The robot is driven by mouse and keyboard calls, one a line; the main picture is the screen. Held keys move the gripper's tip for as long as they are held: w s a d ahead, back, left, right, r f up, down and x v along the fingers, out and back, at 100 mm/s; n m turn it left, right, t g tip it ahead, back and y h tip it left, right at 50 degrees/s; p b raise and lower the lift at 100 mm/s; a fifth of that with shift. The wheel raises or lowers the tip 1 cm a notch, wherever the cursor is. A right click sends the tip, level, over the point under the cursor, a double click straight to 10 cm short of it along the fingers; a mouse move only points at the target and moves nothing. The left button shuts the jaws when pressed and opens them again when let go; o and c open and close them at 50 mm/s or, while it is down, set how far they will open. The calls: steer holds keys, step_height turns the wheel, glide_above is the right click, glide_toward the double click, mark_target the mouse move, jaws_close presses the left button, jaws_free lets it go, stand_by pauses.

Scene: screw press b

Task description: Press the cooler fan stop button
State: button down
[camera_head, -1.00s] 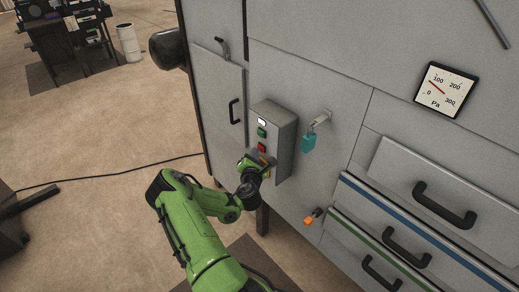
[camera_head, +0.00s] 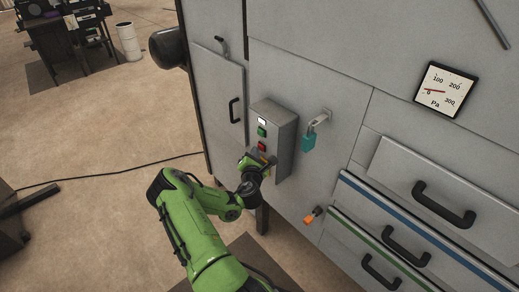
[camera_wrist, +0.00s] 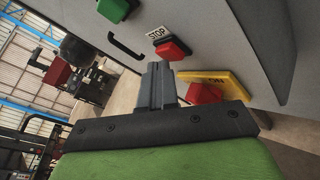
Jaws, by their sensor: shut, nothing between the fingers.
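A grey control box (camera_head: 284,147) on the machine front carries a white lamp or button (camera_head: 262,122), a green button (camera_head: 262,132) and a red button (camera_head: 262,146). In the wrist view the red button (camera_wrist: 173,48) sits beside a "STOP" label (camera_wrist: 158,33), with the green button (camera_wrist: 116,9) beyond it. My gripper (camera_wrist: 160,68) is shut and empty, its tips close beside the red button; I cannot tell if they touch. A second red button (camera_wrist: 204,93) sits on a yellow plate (camera_wrist: 228,83) to the right of the fingers. In the head view my wrist partly hides the lower box.
A teal padlock (camera_head: 309,142) hangs right of the box, and an orange-handled part (camera_head: 310,219) sits lower. A pressure gauge (camera_head: 446,90) reads near 0. Drawers with black handles (camera_head: 445,205) stick out at right. A black cable (camera_head: 110,176) crosses the floor.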

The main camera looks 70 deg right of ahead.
steer(key=shift+w+a+b, duration=0.3)
steer(key=shift+a+b, duration=0.15)
steer(key=shift+a, duration=0.1)
steer(key=shift+a, duration=0.1)
steer(key=a+b, duration=0.1)
steer(key=w+a+b, duration=0.1)
steer(key=a, duration=0.1)
steer(key=w+a+b, duration=0.1)
steer(key=shift+w+a, duration=0.1)
steer(key=shift+a, duration=0.05)
stand_by(0.7)
